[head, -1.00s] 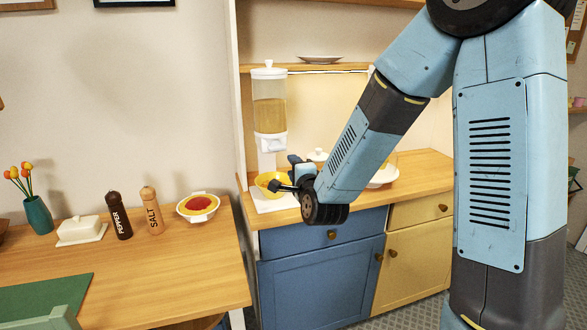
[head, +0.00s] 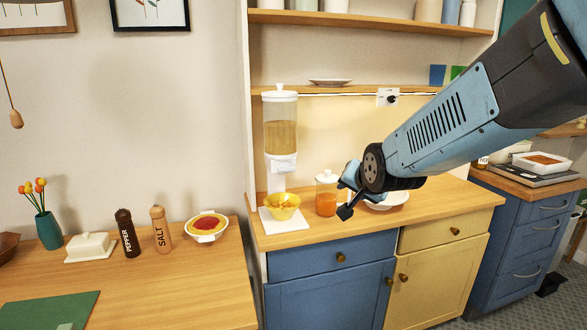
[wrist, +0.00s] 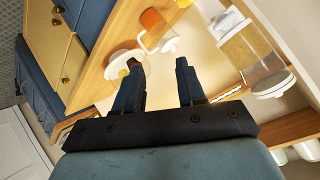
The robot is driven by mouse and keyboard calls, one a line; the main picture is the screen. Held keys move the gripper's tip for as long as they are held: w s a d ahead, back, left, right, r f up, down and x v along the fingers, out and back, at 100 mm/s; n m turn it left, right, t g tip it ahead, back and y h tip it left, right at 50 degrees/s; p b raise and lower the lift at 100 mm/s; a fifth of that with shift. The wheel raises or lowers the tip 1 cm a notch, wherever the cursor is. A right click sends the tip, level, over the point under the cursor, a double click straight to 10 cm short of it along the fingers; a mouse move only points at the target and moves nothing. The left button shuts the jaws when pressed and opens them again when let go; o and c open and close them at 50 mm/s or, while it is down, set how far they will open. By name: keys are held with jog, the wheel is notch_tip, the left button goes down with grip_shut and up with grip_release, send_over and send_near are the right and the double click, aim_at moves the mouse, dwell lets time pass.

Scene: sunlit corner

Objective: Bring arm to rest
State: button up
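My blue arm reaches in from the upper right in the head view. My gripper (head: 346,195) hangs in the air in front of the counter, to the right of the yellow bowl and near the orange jar. In the wrist view my gripper (wrist: 160,82) shows two dark fingers spread apart with nothing between them. The yellow bowl (head: 283,208) stands on a white mat (head: 285,222) under the cereal dispenser (head: 281,135), with some food in it. My gripper does not touch it.
A jar with orange contents (head: 326,195) and a white plate (head: 388,203) stand close to my gripper on the wooden counter (head: 440,197). Shelves (head: 370,22) are above. A table (head: 160,285) on the left bears a salt mill (head: 160,230), pepper mill (head: 128,234) and butter dish (head: 90,247).

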jog(key=s+d+r+n+g, duration=0.1)
jog(key=s+d, duration=0.4)
jog(key=s, duration=0.5)
jog(key=s+d+r+n+g+h, duration=0.1)
jog(key=s+d+n+g, duration=0.3)
jog(key=s, duration=0.7)
jog(key=shift+d+r+h, duration=0.3)
jog(key=shift+d+r, duration=0.05)
jog(key=shift+r, duration=0.1)
jog(key=shift+s, duration=0.1)
